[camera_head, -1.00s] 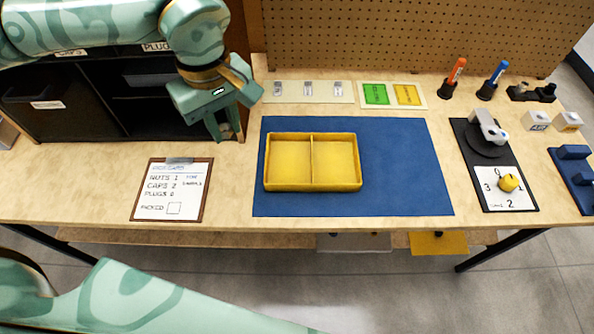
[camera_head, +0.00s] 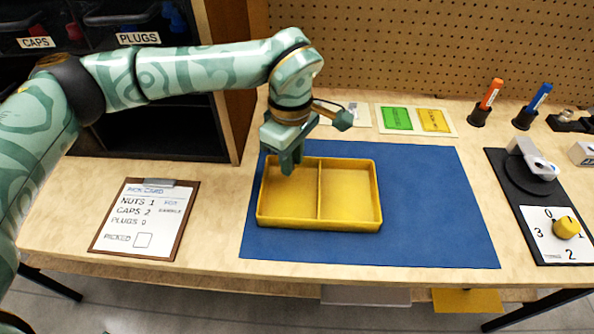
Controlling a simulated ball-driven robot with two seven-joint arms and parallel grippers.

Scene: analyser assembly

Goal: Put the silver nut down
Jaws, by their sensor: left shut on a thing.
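My left gripper (camera_head: 289,166) is above the left compartment of the yellow tray (camera_head: 319,224), near its back wall. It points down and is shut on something. The silver nut is not visible; the fingers hide whatever is between them. The tray has two compartments, and both look empty. It lies on the blue mat (camera_head: 430,205). My right gripper is not in view.
A clipboard pick card (camera_head: 145,218) lies left of the mat. Green and yellow labels (camera_head: 415,119) lie behind the mat. Orange and blue markers (camera_head: 490,95) stand at the back right. A dial panel (camera_head: 545,205) is on the right.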

